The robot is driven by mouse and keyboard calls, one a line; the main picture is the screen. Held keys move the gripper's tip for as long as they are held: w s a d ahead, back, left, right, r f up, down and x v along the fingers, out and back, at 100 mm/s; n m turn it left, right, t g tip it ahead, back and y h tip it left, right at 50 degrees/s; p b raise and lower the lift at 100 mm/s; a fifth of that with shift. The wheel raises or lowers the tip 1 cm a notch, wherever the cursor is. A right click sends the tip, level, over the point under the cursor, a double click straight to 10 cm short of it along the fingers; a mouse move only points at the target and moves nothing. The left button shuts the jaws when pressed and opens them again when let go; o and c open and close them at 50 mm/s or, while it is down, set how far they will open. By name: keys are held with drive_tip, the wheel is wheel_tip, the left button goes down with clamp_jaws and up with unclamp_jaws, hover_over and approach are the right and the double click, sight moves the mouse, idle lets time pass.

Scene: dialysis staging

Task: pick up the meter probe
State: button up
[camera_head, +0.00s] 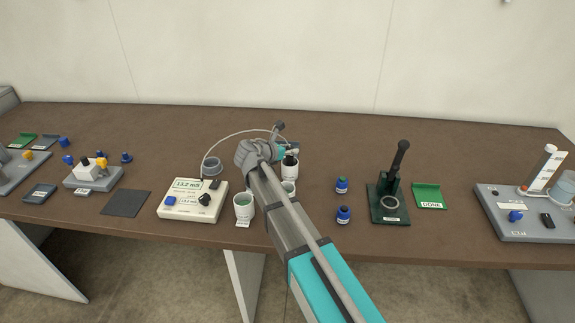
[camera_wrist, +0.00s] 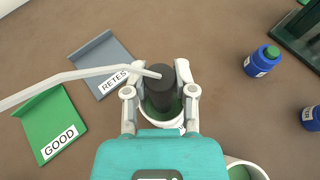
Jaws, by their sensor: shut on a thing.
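The meter probe is a black cylinder (camera_wrist: 160,88) with a white cable at its top in the wrist view. My gripper (camera_wrist: 161,75) is shut on it, one finger on each side. The probe stands over a white cup (camera_wrist: 151,117) with green inside. In the head view the probe (camera_head: 291,151) shows as a dark piece above the cup (camera_head: 290,171), beside my gripper (camera_head: 283,150). I cannot tell how far its lower end is inside the cup. The cable runs left to the white meter (camera_head: 180,212), which has a lit display.
In the wrist view, a green GOOD tray (camera_wrist: 50,127) and a grey RETEST tray (camera_wrist: 103,62) lie left. Blue bottles (camera_wrist: 262,61) and a dark press stand (camera_head: 389,200) are right. Another cup (camera_head: 243,207) stands near the front edge. Bare table lies behind.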

clamp_jaws()
drive_tip(key=shift+r, duration=0.1)
wheel_tip(320, 180, up, 10)
drive_tip(key=p, duration=1)
idle(0.7)
